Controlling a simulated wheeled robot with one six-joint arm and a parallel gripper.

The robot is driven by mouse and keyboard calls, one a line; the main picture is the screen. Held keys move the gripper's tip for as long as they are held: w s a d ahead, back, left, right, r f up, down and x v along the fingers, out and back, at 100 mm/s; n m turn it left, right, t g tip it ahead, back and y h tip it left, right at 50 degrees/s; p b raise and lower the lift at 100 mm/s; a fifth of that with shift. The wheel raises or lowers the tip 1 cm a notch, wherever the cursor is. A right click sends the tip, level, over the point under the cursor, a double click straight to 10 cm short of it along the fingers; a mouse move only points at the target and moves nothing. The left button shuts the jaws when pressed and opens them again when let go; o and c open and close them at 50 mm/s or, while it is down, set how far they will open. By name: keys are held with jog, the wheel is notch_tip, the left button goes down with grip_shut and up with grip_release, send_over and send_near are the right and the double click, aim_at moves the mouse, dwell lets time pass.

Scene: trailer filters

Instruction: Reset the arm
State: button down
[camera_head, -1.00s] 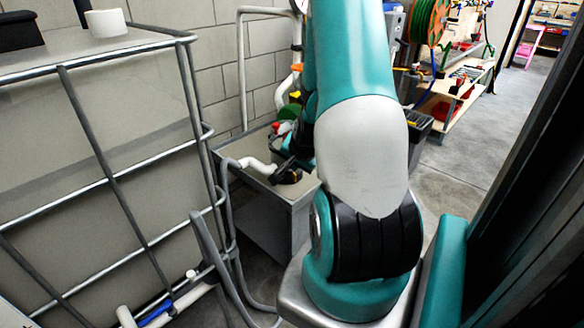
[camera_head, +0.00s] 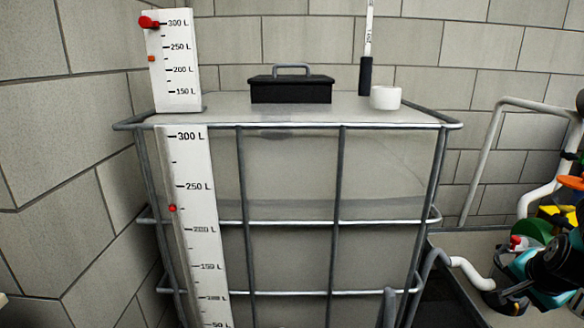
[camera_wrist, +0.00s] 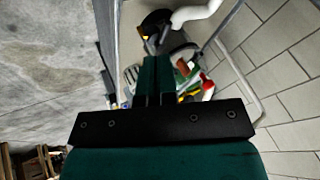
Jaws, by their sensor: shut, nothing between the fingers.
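My gripper (camera_wrist: 157,64) shows in the wrist view with its two dark green fingers side by side, shut and empty. It points toward a cluttered spot with a white pipe, a black round part and red, green and yellow items, all apart from the fingers as far as I can tell. In the head view only a dark and teal part of my arm shows at the right edge; I cannot make out the fingertips there.
A caged tank (camera_head: 290,175) with a level scale (camera_head: 197,225) fills the middle of the head view. A black box (camera_head: 290,91) and a white cup (camera_head: 385,97) sit on top. A white pipe (camera_head: 478,165) runs by the block wall at right. Bare floor (camera_wrist: 45,70) shows in the wrist view.

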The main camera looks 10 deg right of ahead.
jog(key=w+a+r+n+y, duration=0.15)
jog(key=a+r+n, duration=0.25)
jog(key=a, duration=0.5)
jog(key=w+a+r+n+g+y, duration=0.1)
jog(key=a+r+n+y, duration=0.3)
jog(key=a, duration=0.6)
jog(key=w+a+r+n+y, duration=0.1)
jog(key=w+a+r+n, duration=0.15)
jog(key=a+n, duration=0.45)
jog(key=s+a+r+n+g+y, duration=0.1)
jog(key=s+a+r+n+g, duration=0.2)
jog(key=s+a, duration=0.4)
jog(key=s+a+r+n+g, duration=0.1)
jog(key=s+a+r+n, duration=0.25)
jog(key=s+a, duration=0.3)
notch_tip(320, 180, up, 12)
jog(key=n+p, duration=0.1)
jog(key=p, duration=1.1)
jog(key=shift+s+a+r, duration=0.2)
jog(key=shift+s+a, duration=0.15)
jog(key=shift+s, duration=0.05)
jog(key=shift+n, duration=0.25)
